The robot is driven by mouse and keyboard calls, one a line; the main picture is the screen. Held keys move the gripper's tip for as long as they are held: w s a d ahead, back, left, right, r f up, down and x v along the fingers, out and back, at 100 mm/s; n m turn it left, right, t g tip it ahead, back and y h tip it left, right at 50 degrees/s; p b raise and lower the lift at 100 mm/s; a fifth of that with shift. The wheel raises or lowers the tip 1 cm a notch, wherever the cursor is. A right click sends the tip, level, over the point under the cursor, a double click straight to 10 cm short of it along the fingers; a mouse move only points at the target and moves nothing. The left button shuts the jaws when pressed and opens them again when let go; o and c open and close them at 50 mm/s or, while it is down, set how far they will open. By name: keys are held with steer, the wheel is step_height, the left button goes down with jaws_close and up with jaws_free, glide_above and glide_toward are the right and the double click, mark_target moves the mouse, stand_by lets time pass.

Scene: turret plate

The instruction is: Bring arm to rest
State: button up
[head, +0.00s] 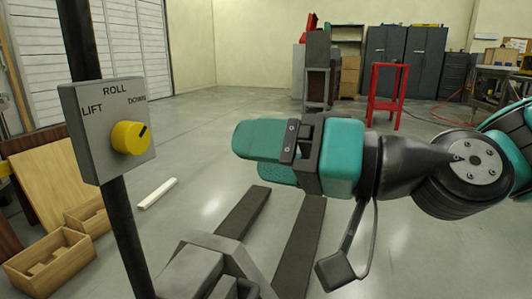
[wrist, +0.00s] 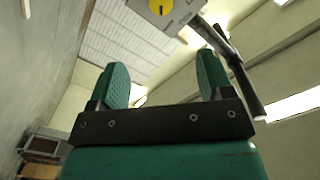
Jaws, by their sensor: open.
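My arm reaches in from the right in the head view. Its teal gripper (head: 262,152) is in mid-air, to the right of a grey control box and apart from it. The wrist view shows the two fingers of my gripper (wrist: 168,85) spread apart with nothing between them. The grey control box (head: 80,115) is fixed to a dark upright post (head: 122,225). It bears a yellow knob (head: 130,137) and the words LIFT, ROLL and DOWN. The knob's dark mark points up and right, towards DOWN. The yellow knob also shows at the top of the wrist view (wrist: 160,6).
Two dark forks (head: 300,245) lie low on the floor below my gripper. Wooden crates (head: 50,262) and boards stand at left. A white bar (head: 157,193) lies on the floor. A red stand (head: 387,90) and grey cabinets (head: 422,62) are far back. The middle floor is clear.

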steer(key=s+d+f+n+g+h, duration=0.2)
steer(key=s+d+f+g+h, duration=0.6)
steer(key=d+f+h, duration=0.5)
step_height(320, 180, up, 38)
steer(key=t+p, duration=0.1)
steer(key=p, duration=3.8)
steer(key=shift+s+f+y, duration=0.2)
steer(key=shift+s+y, duration=0.05)
steer(key=shift+y, duration=0.15)
